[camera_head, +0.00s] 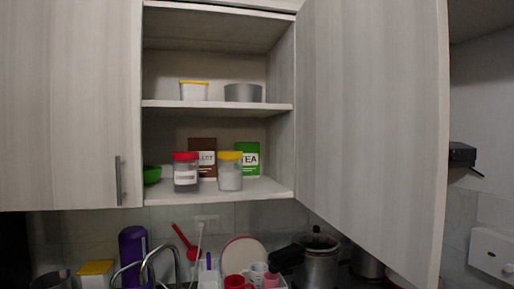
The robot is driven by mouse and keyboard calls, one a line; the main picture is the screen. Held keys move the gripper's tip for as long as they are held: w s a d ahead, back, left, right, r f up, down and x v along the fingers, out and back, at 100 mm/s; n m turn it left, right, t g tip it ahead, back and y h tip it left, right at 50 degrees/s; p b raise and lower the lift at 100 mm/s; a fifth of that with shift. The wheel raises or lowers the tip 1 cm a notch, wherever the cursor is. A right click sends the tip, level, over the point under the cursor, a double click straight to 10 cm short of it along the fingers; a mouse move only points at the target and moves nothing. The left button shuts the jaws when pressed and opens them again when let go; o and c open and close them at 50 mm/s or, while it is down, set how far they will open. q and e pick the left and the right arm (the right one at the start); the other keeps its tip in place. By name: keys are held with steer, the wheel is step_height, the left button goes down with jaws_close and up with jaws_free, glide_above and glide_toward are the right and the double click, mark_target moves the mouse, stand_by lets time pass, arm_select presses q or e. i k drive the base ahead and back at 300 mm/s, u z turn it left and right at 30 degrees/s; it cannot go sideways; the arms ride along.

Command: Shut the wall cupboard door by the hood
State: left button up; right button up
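The wall cupboard door (372,120) is pale wood-grain and stands wide open. It is hinged at the right side of the open cupboard (218,107) and swings out toward me on the right. The cupboard's two shelves show, with a jar with a red lid (186,175), a jar with a yellow lid (230,174), a green tea box (247,158) and a brown box (202,146) on the lower one. Neither of my grippers shows in the head view. The hood is not clearly visible.
A closed cupboard door (70,100) with a metal handle is on the left. Below are a faucet (158,262), a purple bottle (133,250), a pressure cooker (318,262) and several cups. A black wall-mounted object (461,155) is right of the open door.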

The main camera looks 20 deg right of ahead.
mark_target(373, 76)
steer(key=z, duration=0.4)
steer(key=k, duration=0.6)
steer(key=z, duration=1.35)
steer(key=k, duration=0.8)
steer(key=z, duration=0.9)
